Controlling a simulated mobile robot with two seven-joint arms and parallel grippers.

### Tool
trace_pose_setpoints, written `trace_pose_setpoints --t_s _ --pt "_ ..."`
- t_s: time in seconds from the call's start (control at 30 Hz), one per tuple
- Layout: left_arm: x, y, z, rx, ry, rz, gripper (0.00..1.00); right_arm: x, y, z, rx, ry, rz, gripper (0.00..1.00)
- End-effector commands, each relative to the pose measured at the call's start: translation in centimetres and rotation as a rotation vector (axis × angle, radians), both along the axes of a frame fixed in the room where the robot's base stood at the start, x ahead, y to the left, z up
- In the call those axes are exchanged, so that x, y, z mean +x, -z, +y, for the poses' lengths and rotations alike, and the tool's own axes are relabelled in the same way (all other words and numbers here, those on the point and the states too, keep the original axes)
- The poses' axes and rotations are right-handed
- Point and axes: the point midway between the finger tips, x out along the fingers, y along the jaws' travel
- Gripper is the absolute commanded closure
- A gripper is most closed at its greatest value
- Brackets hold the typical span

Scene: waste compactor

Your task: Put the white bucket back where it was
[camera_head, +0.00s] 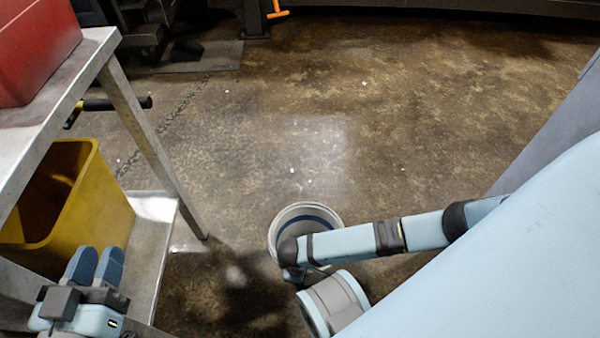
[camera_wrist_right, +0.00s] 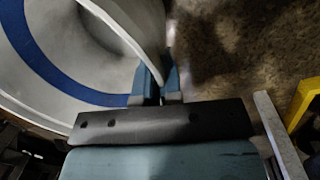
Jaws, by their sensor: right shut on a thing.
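The white bucket (camera_head: 306,216) is in the lower middle of the head view, with its mouth facing up and a dark blue band inside. In the right wrist view, the bucket (camera_wrist_right: 95,50) fills the upper left, with a blue stripe on its inner wall. My right gripper (camera_wrist_right: 158,84) is shut on the bucket's wall at the rim, one blue finger on each side. In the head view my right arm hides part of the bucket and the fingers. I cannot tell whether its base touches the floor. My left gripper (camera_head: 97,262) is at the lower left, apart from the bucket, fingers close together.
A metal table (camera_head: 140,125) stands at the left with a red box (camera_head: 35,45) on top. A yellow bin (camera_head: 97,205) is on its lower shelf (camera_head: 150,240). Brown floor (camera_head: 400,100) is clear beyond the bucket. Dark machinery (camera_head: 140,25) stands at the back left.

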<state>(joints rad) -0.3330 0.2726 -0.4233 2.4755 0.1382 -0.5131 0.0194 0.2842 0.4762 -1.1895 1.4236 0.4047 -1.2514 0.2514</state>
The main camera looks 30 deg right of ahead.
Motion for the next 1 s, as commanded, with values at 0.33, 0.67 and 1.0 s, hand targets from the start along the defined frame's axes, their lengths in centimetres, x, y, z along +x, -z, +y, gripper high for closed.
trace_pose_setpoints --t_s 0.33,0.67,1.0 --pt "0.9 0.3 0.6 0.068 -0.007 -0.122 0.69 0.0 4.0 0.1 0.001 0.000 -0.001 1.00" --pt "1.2 -0.5 0.8 0.094 -0.007 -0.164 0.69 0.0 4.4 0.0 0.001 0.000 -0.001 1.00" --pt "1.1 -0.2 0.8 0.091 -0.007 -0.156 0.69 0.0 4.8 0.0 0.000 0.000 0.000 0.69"
